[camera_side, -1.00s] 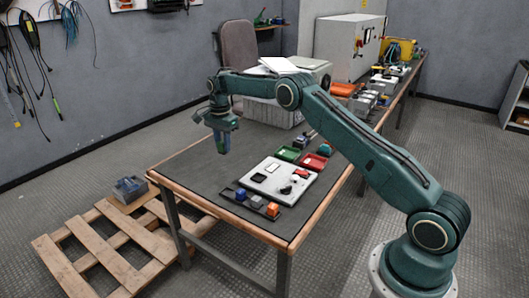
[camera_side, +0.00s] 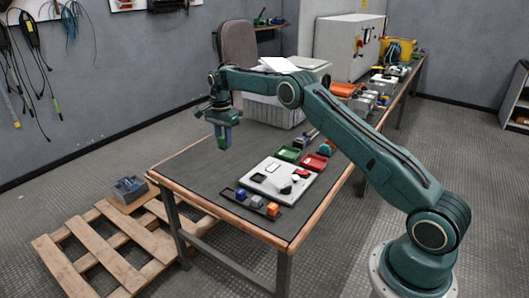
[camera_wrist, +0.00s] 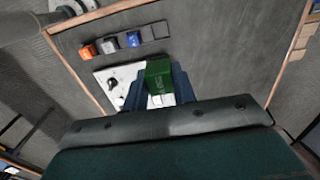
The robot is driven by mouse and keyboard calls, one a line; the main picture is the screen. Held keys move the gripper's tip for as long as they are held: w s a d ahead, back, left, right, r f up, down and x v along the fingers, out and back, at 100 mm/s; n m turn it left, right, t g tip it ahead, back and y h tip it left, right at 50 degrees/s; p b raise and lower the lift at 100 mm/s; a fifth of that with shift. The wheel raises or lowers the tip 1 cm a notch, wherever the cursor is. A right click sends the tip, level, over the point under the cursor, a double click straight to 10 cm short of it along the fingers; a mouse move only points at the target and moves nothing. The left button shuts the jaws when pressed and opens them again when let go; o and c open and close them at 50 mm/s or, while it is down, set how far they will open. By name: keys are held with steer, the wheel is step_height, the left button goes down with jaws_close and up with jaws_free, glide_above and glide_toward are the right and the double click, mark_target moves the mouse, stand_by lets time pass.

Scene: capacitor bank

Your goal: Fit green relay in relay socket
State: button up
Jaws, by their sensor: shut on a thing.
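The green relay (camera_wrist: 158,84) is a green block between the two blue fingers of my gripper (camera_wrist: 157,93) in the wrist view. My gripper is shut on it. In the side view my gripper (camera_side: 223,140) is held above the far left part of the table, left of and beyond the white board (camera_side: 292,198). The relay is mostly hidden by the fingers there. The board carries dark-edged rectangular spots and black parts. One dark-edged spot (camera_side: 258,177) lies at its left side; I cannot tell for sure which is the relay socket. In the wrist view the board (camera_wrist: 103,75) is partly behind the relay and fingers.
A dark rack along the board's near edge holds a blue block (camera_side: 241,194), a grey block (camera_side: 256,201) and an orange block (camera_side: 273,209). A green tray (camera_side: 289,154) and a red tray (camera_side: 314,162) lie behind the board. The table's left part is clear.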

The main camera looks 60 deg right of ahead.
glide_above(259, 178)
step_height(259, 178, down, 10)
steer(key=shift+w+f, duration=0.1)
steer(key=shift+f, duration=0.05)
steer(key=shift+f, duration=0.1)
steer(key=shift+f, duration=2.5)
steer(key=shift+f, duration=1.1)
stand_by(0.9)
steer(key=o, duration=1.1)
steer(key=shift+c, duration=0.2)
steer(key=shift+r, duration=0.1)
step_height(259, 178, up, 8)
stand_by(0.4)
